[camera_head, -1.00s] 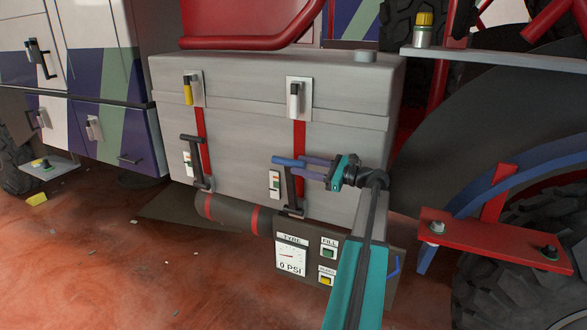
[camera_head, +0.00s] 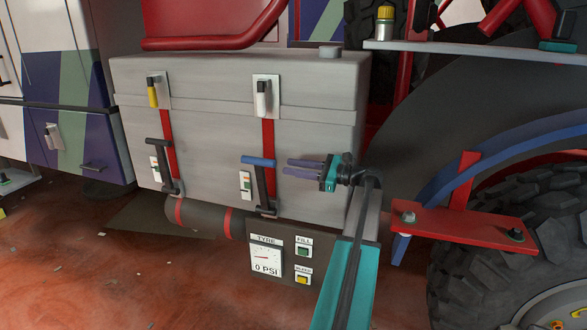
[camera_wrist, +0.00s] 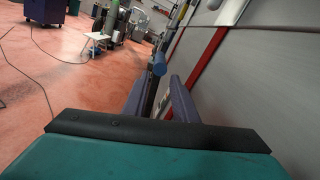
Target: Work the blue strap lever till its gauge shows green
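The blue strap lever (camera_head: 259,161) is a dark upright arm with a blue cross handle, low on the front of the grey tank (camera_head: 215,128). A red strap runs above it. Its white gauge (camera_head: 245,185), with green and red marks, is just left of the lever; its reading is too small to tell. My gripper (camera_head: 286,167) is open and empty, with its purple fingers just right of the blue handle and seemingly apart from it. In the wrist view the blue handle end (camera_wrist: 160,65) shows between and beyond the finger tips (camera_wrist: 160,84).
A second lever with a black handle (camera_head: 160,142) and its own gauge (camera_head: 155,169) stand to the left. A tyre panel (camera_head: 268,256) with buttons is below. A red bracket (camera_head: 463,224) and a wheel (camera_head: 500,255) are at right. Open floor lies at front left.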

